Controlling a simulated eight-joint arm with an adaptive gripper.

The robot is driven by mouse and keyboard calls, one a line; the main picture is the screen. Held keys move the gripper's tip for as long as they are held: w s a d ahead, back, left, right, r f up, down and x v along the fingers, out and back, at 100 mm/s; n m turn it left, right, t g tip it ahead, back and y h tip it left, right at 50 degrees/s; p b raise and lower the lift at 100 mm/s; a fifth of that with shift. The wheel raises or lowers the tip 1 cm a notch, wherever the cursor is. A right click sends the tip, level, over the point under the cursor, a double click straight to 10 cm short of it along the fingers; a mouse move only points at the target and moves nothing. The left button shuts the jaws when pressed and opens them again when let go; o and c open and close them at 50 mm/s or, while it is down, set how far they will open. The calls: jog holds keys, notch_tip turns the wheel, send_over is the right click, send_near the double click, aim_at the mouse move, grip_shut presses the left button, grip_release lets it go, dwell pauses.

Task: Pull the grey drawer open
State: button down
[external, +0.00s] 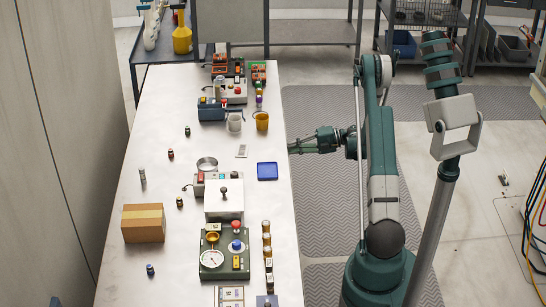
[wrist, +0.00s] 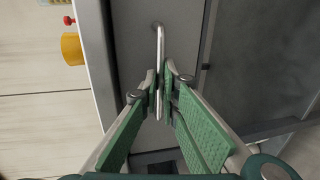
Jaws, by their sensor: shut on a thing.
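The grey drawer front (wrist: 189,40) fills the middle of the wrist view, with a thin metal bar handle (wrist: 160,45) on it. My gripper (wrist: 162,88) is shut on the handle, with the green fingers on either side of the bar. In the external view my gripper (external: 291,148) reaches the right edge of the table from the aisle side. The drawer is hidden below the tabletop there. I cannot tell from these frames whether the drawer stands open at all.
The white table (external: 170,240) carries instruments, several small bottles, a blue tray (external: 267,171) and a cardboard box (external: 143,223). A yellow cup (external: 262,121) stands near the table's right edge. The matted floor (external: 320,115) beside the table is clear around my arm.

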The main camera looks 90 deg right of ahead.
jog(key=f+b+v, duration=0.1)
jog(key=f+v, duration=0.2)
jog(key=v, duration=1.2)
jog(key=s+f+b+v, duration=0.1)
jog(key=f+v, duration=0.2)
jog(key=v, duration=1.3)
jog(key=shift+f, duration=0.15)
jog(key=shift+s+d, duration=0.1)
jog(key=shift+s, duration=0.05)
jog(key=c, duration=2.6)
grip_release()
notch_tip(320, 180, up, 8)
jog(key=s, duration=0.2)
jog(key=shift+s+f+b, duration=0.2)
jog(key=shift+s+b, duration=0.1)
jog(key=shift+s, duration=0.1)
